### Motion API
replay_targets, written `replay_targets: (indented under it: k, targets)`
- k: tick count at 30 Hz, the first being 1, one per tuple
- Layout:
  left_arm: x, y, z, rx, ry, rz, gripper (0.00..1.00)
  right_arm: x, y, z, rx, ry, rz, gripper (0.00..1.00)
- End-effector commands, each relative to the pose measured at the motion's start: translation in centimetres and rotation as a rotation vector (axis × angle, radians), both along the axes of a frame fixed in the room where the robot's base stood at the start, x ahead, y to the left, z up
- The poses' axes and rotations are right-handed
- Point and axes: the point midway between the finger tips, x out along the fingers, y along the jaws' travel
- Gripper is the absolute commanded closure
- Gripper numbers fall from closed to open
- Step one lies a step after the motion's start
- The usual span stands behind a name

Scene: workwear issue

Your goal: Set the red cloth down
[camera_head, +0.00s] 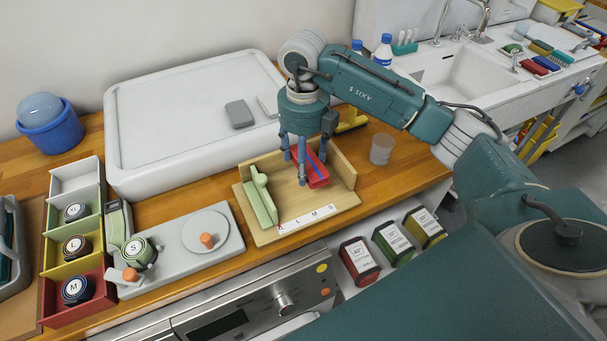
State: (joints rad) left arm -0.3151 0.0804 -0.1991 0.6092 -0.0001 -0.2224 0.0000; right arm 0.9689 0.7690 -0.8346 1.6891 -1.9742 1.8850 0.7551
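The red cloth (319,175) is a small, flat red piece at the right side of a wooden tray (300,214) with a raised back and right wall. My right gripper (305,172) points down over the tray, with its fingers right at the red cloth. The fingers hide part of the cloth, and I cannot tell whether they grip it or whether it rests fully on the tray floor. A pale green piece (262,198) stands at the tray's left side. My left gripper is not in view.
A lettered strip (307,219) lies along the tray's front. A clear cup (382,149) stands to the right. A grey device (190,243) and coloured bins with rolls (75,310) are to the left. A large white tray (140,165) lies behind. Boxes (358,262) sit below the counter.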

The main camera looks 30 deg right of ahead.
Motion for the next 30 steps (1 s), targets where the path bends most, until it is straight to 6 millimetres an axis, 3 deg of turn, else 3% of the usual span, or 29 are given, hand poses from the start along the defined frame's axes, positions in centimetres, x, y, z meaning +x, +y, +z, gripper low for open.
replay_targets:
  k: [8, 15, 27, 28, 30]
  targets:
    - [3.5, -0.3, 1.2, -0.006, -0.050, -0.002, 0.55, 0.0, 0.0, -2.8, 0.001, 0.001, 0.000, 0.63]
    - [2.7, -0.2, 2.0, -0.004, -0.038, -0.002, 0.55, -0.1, 0.0, -6.2, -0.001, 0.002, 0.001, 0.63]
    - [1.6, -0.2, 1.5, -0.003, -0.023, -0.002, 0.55, 0.0, 0.0, -7.0, 0.000, -0.001, 0.001, 0.63]
    - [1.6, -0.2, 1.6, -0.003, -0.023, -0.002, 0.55, 0.0, 0.0, -6.9, 0.000, -0.001, 0.001, 0.33]
    - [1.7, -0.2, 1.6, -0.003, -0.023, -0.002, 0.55, 0.0, 0.0, -6.8, 0.000, -0.001, 0.001, 0.19]
